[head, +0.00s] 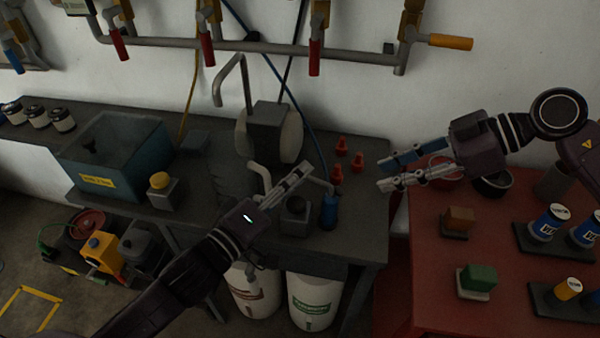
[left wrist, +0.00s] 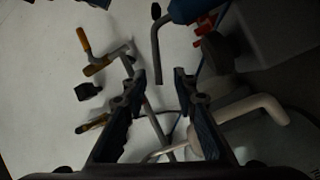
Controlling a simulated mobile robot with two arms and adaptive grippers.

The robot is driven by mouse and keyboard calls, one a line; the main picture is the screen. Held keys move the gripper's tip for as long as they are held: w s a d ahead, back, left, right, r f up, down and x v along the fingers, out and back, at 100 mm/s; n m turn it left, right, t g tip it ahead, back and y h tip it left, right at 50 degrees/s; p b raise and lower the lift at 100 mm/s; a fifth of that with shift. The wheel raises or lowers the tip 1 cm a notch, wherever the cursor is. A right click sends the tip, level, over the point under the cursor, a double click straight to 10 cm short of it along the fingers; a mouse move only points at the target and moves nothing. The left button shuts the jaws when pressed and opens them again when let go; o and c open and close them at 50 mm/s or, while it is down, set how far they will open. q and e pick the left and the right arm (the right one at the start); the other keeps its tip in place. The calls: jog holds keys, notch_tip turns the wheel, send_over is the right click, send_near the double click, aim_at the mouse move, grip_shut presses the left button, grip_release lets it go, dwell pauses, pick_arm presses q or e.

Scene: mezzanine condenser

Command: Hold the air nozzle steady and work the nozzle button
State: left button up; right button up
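The air nozzle appears to be the blue-bodied piece (head: 329,212) with a thin grey bent tube, standing near the bench's front right. In the left wrist view its blue body (left wrist: 190,9) is at the top edge, cut off, with the grey tube (left wrist: 157,55) hooking down. I cannot make out its button for certain. My left gripper (head: 309,171) is just left of the nozzle; its fingers (left wrist: 158,82) are parted with nothing held between them. My right gripper (head: 380,176) is right of the nozzle, pointing left, fingers parted and empty.
A grinder-like machine (head: 268,132) stands behind my left gripper. Small red cones (head: 337,174) stand behind the nozzle. A dark block (head: 295,212) is left of it. A blue basin (head: 135,155) is further left. The red table (head: 430,270) holds coloured blocks and cans.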

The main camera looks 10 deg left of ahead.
pick_arm(q)
jog(key=shift+x, duration=0.8)
jog(key=shift+c, duration=0.5)
grip_shut()
pick_arm(e)
grip_shut()
dwell(1.4)
